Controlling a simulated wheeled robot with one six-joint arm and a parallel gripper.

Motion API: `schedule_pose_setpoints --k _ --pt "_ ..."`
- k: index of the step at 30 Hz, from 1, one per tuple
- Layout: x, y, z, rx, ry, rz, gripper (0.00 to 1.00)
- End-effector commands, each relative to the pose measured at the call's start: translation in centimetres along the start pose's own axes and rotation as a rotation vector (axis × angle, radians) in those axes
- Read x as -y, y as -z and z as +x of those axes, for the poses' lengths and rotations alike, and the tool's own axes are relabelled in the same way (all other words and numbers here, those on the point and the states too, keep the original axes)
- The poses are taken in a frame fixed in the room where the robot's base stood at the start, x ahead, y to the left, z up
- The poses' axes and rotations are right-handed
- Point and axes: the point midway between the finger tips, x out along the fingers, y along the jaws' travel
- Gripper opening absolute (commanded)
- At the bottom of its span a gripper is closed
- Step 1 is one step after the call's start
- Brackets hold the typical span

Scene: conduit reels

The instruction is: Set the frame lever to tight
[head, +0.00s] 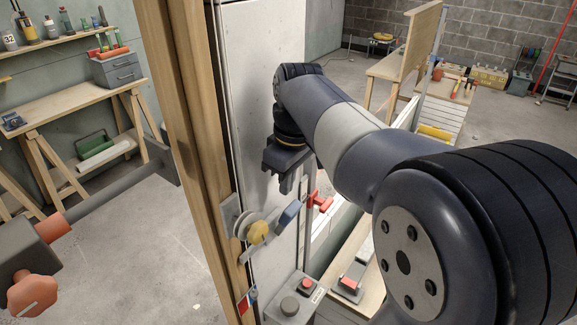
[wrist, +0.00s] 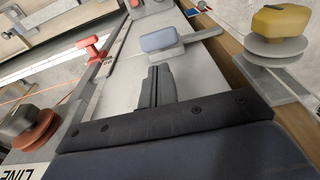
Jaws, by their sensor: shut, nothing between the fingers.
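A lever with a blue-grey handle (head: 290,212) sits on the wooden post (head: 196,150), beside a yellow knob (head: 258,232) on a pale disc. In the wrist view the blue-grey handle (wrist: 158,40) lies just beyond my fingertips, with its metal bar running right toward the post. A second lever with a red handle (head: 320,203) is to its right; it also shows in the wrist view (wrist: 88,50). I cannot read which lever is the frame lever or its tight mark. My gripper (wrist: 157,82) is shut and empty, apart from the blue-grey handle. In the head view my gripper (head: 299,188) is just above it.
A box with a red button (head: 304,285) stands below the levers. The pale panel (head: 262,100) stands right behind my arm. At the left, a grey bar with orange knobs (head: 32,292) juts in. In the wrist view a red-brown disc (wrist: 36,130) is near the left.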

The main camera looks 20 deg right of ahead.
Motion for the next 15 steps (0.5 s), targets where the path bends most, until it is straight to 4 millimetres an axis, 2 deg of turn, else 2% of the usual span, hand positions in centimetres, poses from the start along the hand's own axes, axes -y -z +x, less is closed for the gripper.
schedule_pose_setpoints --k 3,6,15 --pt "0.0 0.0 1.9 0.003 0.002 0.000 0.00" --pt "0.0 0.0 2.9 0.001 0.001 0.000 0.00" --pt "0.0 0.0 3.6 0.000 0.000 0.000 0.00"
